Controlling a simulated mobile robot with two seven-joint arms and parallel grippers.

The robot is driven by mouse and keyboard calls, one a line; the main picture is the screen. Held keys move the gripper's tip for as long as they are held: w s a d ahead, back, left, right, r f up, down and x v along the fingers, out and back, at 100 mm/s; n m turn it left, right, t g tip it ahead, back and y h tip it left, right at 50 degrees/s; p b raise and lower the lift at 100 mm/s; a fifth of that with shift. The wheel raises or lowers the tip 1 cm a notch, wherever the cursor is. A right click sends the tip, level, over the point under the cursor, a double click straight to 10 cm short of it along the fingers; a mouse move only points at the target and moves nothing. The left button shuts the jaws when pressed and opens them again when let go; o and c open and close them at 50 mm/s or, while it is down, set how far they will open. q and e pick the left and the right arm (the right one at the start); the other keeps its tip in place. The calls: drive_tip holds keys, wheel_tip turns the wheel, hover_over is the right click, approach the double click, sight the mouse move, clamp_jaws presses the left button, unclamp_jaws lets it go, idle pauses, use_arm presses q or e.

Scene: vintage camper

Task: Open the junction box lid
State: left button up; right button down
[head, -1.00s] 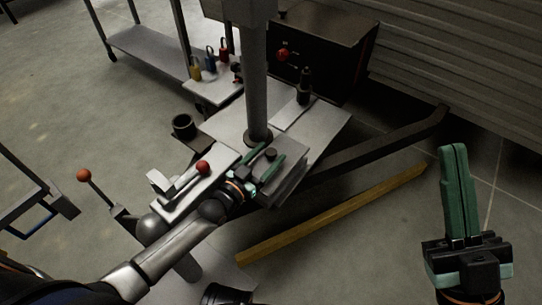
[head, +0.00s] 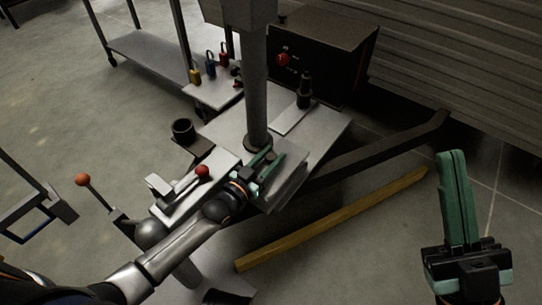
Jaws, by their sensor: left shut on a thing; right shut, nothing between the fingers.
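The junction box is a small grey box beside the base of the grey post, with a flat grey lid (head: 290,163). My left gripper (head: 265,167) is at the lid's left side, shut on its dark knob, which the fingers mostly hide. The lid looks tilted, with its left side raised; its exact angle and the box's inside are hidden from me. My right gripper (head: 455,200) is shut and empty, pointing up at the far right, well away from the box.
A lever with a red ball (head: 203,171) stands just left of my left gripper. The grey post (head: 256,90) rises close behind. Several padlocks (head: 210,66), a black cup (head: 183,130) and a dark cabinet (head: 325,60) lie beyond. A yellow beam (head: 335,220) lies in front.

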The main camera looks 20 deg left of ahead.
use_arm(q)
clamp_jaws()
idle(0.7)
